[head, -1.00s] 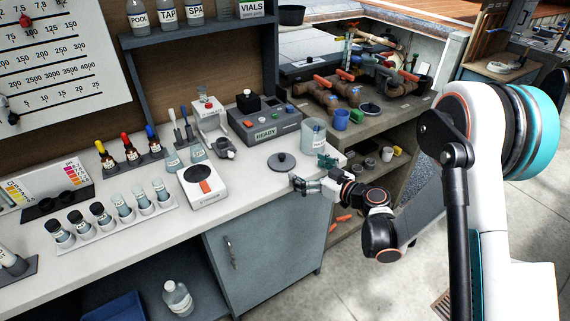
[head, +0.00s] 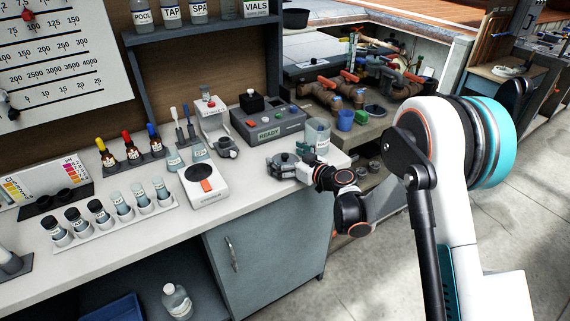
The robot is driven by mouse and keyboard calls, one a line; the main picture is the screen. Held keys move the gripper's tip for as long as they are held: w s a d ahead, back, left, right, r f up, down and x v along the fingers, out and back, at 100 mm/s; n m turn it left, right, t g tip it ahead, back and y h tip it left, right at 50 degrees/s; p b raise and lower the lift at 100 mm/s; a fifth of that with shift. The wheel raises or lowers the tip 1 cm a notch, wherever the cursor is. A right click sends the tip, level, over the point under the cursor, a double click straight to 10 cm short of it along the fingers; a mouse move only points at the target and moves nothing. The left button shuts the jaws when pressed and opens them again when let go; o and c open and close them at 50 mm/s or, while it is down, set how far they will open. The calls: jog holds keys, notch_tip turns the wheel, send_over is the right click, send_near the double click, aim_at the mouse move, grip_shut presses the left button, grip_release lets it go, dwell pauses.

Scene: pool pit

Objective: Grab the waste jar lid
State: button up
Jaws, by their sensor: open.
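The waste jar lid (head: 284,158) is a dark grey disc with a small knob. It lies on the white counter near its right end. My gripper (head: 279,167) is open, low at the counter, with its fingers around or beside the lid's near and right side. Whether the fingers touch the lid cannot be told. The waste jar (head: 317,134), a clear cylinder with a label, stands uncovered just behind and right of my gripper.
A white scale (head: 203,186) sits left of the lid. A grey READY device (head: 268,124) stands behind it. Vials in a rack (head: 115,213) and dropper bottles (head: 131,150) are farther left. Pipes and valves (head: 345,95) are at the back right.

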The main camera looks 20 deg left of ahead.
jog(key=c, duration=1.1)
jog(key=shift+r, duration=0.1)
